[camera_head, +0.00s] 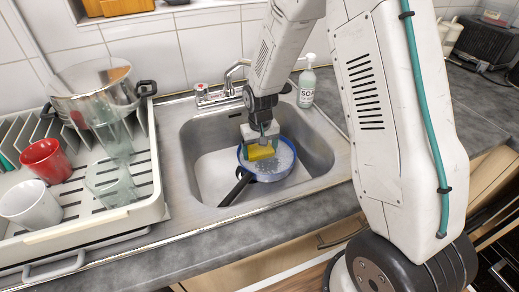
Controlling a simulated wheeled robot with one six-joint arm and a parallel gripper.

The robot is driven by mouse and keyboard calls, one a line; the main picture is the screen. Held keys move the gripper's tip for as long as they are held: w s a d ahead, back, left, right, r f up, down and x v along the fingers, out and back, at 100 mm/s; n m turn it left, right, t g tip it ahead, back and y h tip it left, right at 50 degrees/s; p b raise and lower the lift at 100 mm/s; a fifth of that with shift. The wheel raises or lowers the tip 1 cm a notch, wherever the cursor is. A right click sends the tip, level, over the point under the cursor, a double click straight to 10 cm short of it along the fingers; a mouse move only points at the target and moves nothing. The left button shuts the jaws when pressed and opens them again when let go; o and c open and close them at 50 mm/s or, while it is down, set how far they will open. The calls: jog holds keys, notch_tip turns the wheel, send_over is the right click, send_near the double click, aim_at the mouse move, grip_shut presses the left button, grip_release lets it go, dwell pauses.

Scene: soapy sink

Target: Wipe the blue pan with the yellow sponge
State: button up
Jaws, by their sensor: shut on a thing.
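The blue pan (284,173) lies in the metal sink, with its dark handle (236,189) pointing to the lower left. Pale suds cover part of its inside. My gripper (261,140) points down over the pan and is shut on the yellow sponge (260,153). The sponge is at the pan's upper left part, inside the rim as seen here. I cannot tell for sure whether it touches the pan's bottom. The fingertips are partly hidden by the gripper body.
A faucet (229,80) and a soap bottle (306,88) stand behind the sink (202,122). A dish rack (150,212) on the left holds a steel pot (90,92), a red cup (46,160), a white cup (35,206) and glasses. The sink's left part is free.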

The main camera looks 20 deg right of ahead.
aim_at(270, 163)
jog(key=shift+f, duration=0.85)
jog(key=shift+s, duration=0.1)
jog(key=shift+s+d+r, duration=0.1)
jog(key=shift+s+d, duration=0.2)
jog(key=shift+s, duration=0.45)
jog(key=shift+s+d, duration=0.3)
jog(key=shift+s, duration=0.55)
jog(key=shift+w+a+f, duration=0.15)
jog(key=shift+w+a, duration=0.15)
jog(key=shift+w, duration=0.55)
jog(key=shift+w+a+f, duration=0.15)
jog(key=shift+w+a, duration=0.15)
jog(key=shift+w, duration=0.5)
jog(key=shift+c, duration=0.3)
jog(key=shift+w+d, duration=0.35)
jog(key=shift+d, duration=0.35)
jog(key=shift+s+d+r, duration=0.1)
jog(key=shift+s+d, duration=0.25)
jog(key=shift+s, duration=0.5)
jog(key=shift+s+d+r, duration=0.1)
jog(key=shift+s+d, duration=0.2)
jog(key=shift+s, duration=0.55)
jog(key=shift+f, duration=0.15)
